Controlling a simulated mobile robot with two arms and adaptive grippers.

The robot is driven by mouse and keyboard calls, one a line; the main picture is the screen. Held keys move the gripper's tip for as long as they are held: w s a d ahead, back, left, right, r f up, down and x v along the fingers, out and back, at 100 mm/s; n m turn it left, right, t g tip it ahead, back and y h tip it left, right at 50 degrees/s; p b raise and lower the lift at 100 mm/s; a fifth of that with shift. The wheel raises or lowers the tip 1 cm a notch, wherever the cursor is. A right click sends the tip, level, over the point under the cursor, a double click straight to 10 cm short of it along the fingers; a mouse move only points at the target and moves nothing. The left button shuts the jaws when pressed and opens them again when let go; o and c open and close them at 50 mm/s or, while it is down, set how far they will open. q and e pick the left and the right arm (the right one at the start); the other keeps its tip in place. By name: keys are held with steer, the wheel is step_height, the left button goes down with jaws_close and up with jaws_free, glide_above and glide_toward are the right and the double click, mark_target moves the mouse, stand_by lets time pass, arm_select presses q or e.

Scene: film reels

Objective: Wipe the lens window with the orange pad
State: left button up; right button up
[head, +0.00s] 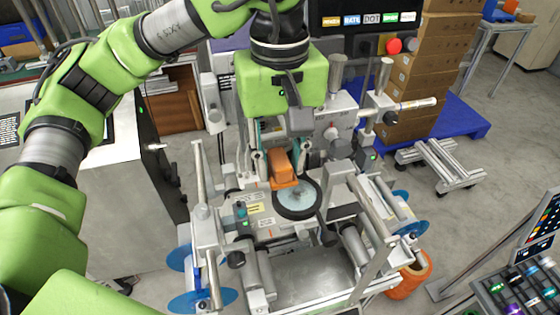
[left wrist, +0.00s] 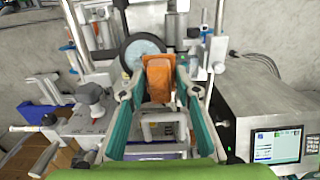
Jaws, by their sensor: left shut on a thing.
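The orange pad (head: 281,165) is a block with a flat orange base, held by my left gripper (head: 278,160). The teal fingers are shut on its two sides. The pad also shows between the fingers of the left wrist view (left wrist: 158,80). The lens window (head: 297,197) is a pale round glass in a black ring on the machine. The pad's base overlaps the ring's upper left edge in the head view; I cannot tell whether it touches the glass. The lens window also shows beyond the pad in the left wrist view (left wrist: 141,50). My right gripper is not in view.
Metal posts and rollers (head: 203,190) stand around the lens window, with blue discs (head: 203,300) low at the sides. A grey cabinet (head: 125,185) is at left. Boxes (head: 420,75) on a blue pallet stand behind right.

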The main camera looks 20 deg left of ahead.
arm_select(q)
steer(key=shift+r, duration=0.2)
steer(key=shift+r+p, duration=1.1)
steer(key=shift+r, duration=0.4)
steer(key=shift+f, duration=0.1)
steer(key=shift+s, duration=0.1)
